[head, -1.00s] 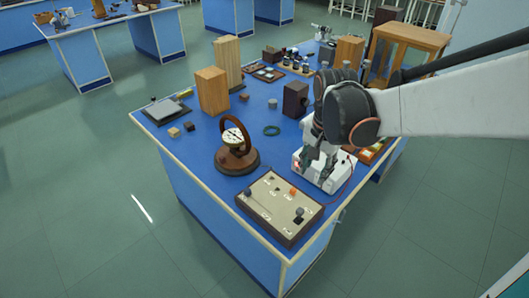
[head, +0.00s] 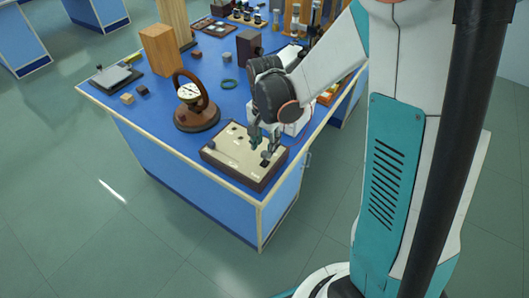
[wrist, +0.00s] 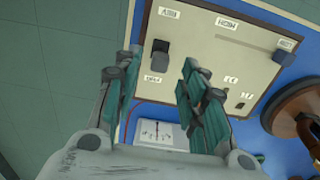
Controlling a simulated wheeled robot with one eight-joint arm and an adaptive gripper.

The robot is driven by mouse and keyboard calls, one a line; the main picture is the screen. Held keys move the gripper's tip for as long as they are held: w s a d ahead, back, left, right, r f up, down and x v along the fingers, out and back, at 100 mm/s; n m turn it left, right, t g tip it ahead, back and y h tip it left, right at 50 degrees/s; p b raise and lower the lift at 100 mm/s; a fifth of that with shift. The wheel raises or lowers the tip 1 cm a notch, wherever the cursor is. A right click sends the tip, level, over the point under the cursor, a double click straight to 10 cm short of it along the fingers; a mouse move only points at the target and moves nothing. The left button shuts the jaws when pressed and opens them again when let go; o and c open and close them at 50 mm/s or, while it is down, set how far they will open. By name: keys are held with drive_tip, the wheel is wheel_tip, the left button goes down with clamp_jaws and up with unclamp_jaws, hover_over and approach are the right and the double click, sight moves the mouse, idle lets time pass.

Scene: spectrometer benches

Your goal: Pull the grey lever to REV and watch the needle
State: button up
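The beige control panel (head: 235,150) in a dark frame lies at the bench's near corner; the wrist view also shows it (wrist: 205,50). The grey lever (wrist: 158,55) stands between two labels, the upper apparently REV (wrist: 169,11); its dark knob shows in the head view (head: 266,155). My gripper (head: 261,141) is over the panel, fingers apart. In the wrist view my gripper's fingers (wrist: 157,92) lie either side of the lever's line, with a gap visible between them. The round dial (head: 189,91) stands in a brown wooden ring; its needle is too small to read.
A second knob (head: 211,143) is at the panel's left end. A white box (head: 292,122) stands behind my gripper, with a red wire (wrist: 131,112) beside it. Wooden blocks (head: 161,50) stand farther back. Open floor lies left of the bench.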

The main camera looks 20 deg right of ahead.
sight(264, 153)
drive_tip(key=shift+f+b, duration=0.35)
drive_tip(key=shift+f, duration=1.2)
clamp_jaws()
drive_tip(key=shift+s+a+f+t+h+b, duration=0.2)
drive_tip(key=shift+s+a+t+h+b, duration=0.5)
drive_tip(key=shift+h, duration=0.4)
drive_tip(key=shift+s+a+f+t+h+b, duration=0.2)
drive_tip(key=shift+a+t+h+b, duration=0.25)
drive_tip(key=shift+h+b, duration=0.15)
drive_tip(key=shift+s+a+f+t+h+b, duration=0.15)
drive_tip(key=shift+a+t+h+b, duration=0.25)
drive_tip(key=shift+h+b, duration=0.2)
drive_tip(key=shift+r, duration=0.1)
